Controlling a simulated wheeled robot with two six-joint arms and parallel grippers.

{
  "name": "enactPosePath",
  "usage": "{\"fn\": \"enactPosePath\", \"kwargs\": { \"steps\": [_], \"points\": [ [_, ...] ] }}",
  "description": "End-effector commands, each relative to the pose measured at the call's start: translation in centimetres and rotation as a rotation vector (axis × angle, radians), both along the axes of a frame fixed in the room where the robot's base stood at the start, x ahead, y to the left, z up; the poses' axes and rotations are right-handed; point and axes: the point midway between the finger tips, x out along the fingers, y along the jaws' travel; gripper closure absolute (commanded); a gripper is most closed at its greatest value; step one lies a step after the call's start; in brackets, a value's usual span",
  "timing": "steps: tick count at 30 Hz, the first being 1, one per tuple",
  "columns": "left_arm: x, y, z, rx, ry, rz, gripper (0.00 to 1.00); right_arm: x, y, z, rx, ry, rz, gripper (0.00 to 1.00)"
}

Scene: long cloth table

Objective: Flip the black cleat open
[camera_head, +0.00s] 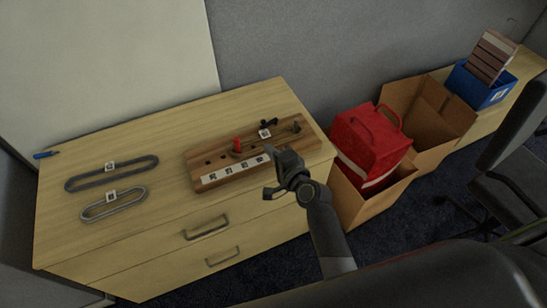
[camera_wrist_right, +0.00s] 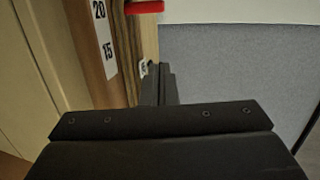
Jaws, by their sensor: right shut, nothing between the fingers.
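The black cleat (camera_head: 269,122) is a small dark lever near the back edge of a brown wooden board (camera_head: 215,180), behind a small white tag. It is too small to tell its exact angle. A red cleat (camera_head: 238,146) stands on the board to its left; part of it shows at the top of the right wrist view (camera_wrist_right: 143,7). My right gripper (camera_head: 283,158) is over the front right part of the board, apart from the black cleat. Its fingers (camera_wrist_right: 158,84) are shut and empty. My left gripper is not in view.
Two oval loops, one dark (camera_head: 112,173) and one light (camera_head: 114,204), lie left on the wooden cabinet top. A grey metal piece (camera_head: 297,127) is at the board's right end. Cardboard boxes (camera_head: 432,112) and a red bag (camera_head: 370,145) stand right of the cabinet.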

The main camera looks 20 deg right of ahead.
Motion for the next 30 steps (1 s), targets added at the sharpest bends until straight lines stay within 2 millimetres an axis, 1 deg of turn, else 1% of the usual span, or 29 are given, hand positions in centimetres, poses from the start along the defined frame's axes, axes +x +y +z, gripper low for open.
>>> {"fn": "enactPosePath", "kwargs": {
  "steps": [1,3,8,11,26,28,29,30],
  "points": [
    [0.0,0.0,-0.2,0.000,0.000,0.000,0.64,-0.7,0.1,0.0,0.002,0.000,-0.001,1.00],
    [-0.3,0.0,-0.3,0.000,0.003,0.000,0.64,-1.4,0.1,0.2,0.002,0.001,0.000,1.00],
    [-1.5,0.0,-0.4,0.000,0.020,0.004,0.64,-2.3,0.1,0.5,-0.001,-0.001,-0.001,1.00],
    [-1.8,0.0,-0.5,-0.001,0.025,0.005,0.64,-2.5,0.2,0.6,-0.002,-0.002,-0.001,1.00],
    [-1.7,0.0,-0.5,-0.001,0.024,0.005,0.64,-2.5,0.2,0.6,-0.001,0.000,0.000,1.00],
    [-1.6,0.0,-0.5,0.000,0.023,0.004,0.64,-2.6,0.1,0.1,-0.011,0.007,0.001,1.00],
    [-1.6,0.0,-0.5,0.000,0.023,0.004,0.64,-2.7,0.0,-0.4,-0.022,0.015,0.002,1.00],
    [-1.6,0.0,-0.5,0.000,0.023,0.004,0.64,-2.9,-0.1,-1.4,-0.043,0.032,0.004,1.00]
  ]
}}
